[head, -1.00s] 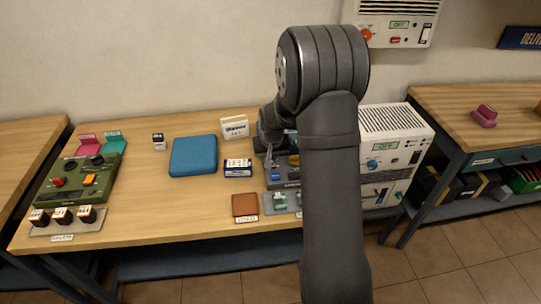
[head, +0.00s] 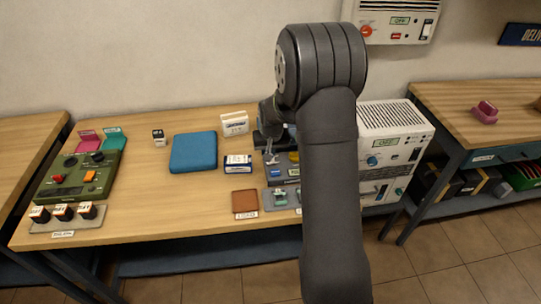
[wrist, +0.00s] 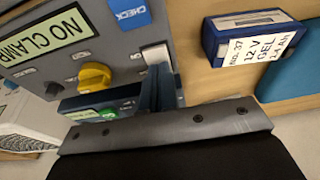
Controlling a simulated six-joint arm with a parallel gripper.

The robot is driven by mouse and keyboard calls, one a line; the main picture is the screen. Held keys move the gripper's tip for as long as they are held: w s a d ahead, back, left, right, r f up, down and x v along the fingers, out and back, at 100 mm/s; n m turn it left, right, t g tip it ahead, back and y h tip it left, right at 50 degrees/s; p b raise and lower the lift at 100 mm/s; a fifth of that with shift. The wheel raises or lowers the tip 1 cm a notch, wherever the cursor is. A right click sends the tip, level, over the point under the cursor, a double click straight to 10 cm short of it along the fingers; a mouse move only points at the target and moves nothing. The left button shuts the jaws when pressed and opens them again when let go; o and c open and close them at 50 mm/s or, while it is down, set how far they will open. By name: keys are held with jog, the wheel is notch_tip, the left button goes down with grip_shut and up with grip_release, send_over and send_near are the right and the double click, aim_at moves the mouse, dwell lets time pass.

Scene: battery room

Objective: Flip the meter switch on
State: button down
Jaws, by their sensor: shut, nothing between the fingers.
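The meter is a grey-blue box beside my arm in the head view (head: 279,172), partly hidden by the arm. In the wrist view its grey face (wrist: 112,48) carries a display reading "NO CLAMP", a blue "CHECK" label, a yellow knob (wrist: 94,76) and a pale rocker switch (wrist: 156,54). My gripper (wrist: 160,76) is shut and empty, with its fingertips right by the pale switch. I cannot tell whether they touch it, and the fingers hide part of it. In the head view my gripper (head: 271,157) is over the meter's left side.
A blue-and-white battery (head: 238,163), a blue case (head: 193,153) and a brown pad (head: 245,201) lie left of the meter. A white unit (head: 392,150) with an "OFF" display stands to its right. The front middle-left of the table (head: 170,205) is clear.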

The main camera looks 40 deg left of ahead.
jog(key=shift+r, duration=0.1)
jog(key=shift+r, duration=0.35)
jog(key=s+d+v, duration=0.1)
jog(key=v, duration=1.1)
jog(key=shift+s+d, duration=0.25)
jog(key=shift+r, duration=0.15)
jog(key=x, duration=0.3)
jog(key=w+a+x, duration=0.1)
jog(key=x, duration=0.6)
jog(key=shift+w+a+r, duration=0.25)
jog(key=shift+v, duration=2.05)
